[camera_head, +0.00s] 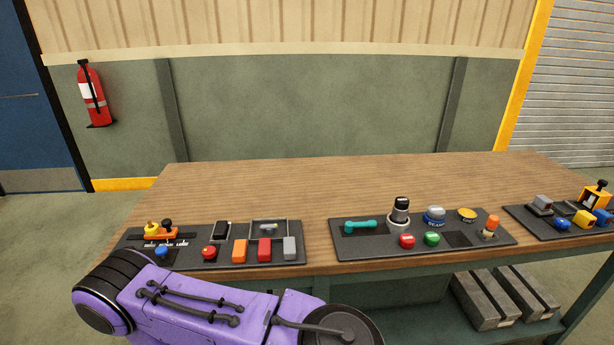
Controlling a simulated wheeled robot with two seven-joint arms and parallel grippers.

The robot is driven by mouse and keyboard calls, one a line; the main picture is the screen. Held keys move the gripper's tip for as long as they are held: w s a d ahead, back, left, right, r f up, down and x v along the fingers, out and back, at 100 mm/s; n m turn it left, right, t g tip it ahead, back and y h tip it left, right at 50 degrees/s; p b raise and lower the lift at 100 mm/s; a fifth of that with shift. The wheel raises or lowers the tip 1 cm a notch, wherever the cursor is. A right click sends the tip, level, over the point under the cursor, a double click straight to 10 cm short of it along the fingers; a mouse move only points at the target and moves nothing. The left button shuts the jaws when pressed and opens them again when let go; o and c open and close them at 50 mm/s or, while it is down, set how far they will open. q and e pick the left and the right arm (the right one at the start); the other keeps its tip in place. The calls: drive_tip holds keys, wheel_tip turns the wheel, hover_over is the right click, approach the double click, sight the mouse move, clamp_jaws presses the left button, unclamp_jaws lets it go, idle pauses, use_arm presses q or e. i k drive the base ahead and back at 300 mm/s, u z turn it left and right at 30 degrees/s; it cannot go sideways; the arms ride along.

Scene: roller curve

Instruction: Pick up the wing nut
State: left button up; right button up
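I cannot pick out a wing nut for certain. A small yellow knob-like piece (152,228) stands at the left end of the left dark panel (190,264), beside an orange and black part. A small grey-blue piece (269,229) sits inside a metal bracket on the same panel. Either is too small to identify. Neither gripper is in view.
The wooden bench (330,181) is bare behind the panels. The middle panel (375,255) holds a teal handle (361,224), knobs and buttons. A third panel (540,226) lies at right. Grey blocks (482,304) rest on the lower shelf.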

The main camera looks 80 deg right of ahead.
sight(269, 229)
drive_tip(key=k, duration=0.2)
drive_tip(key=z, duration=1.1)
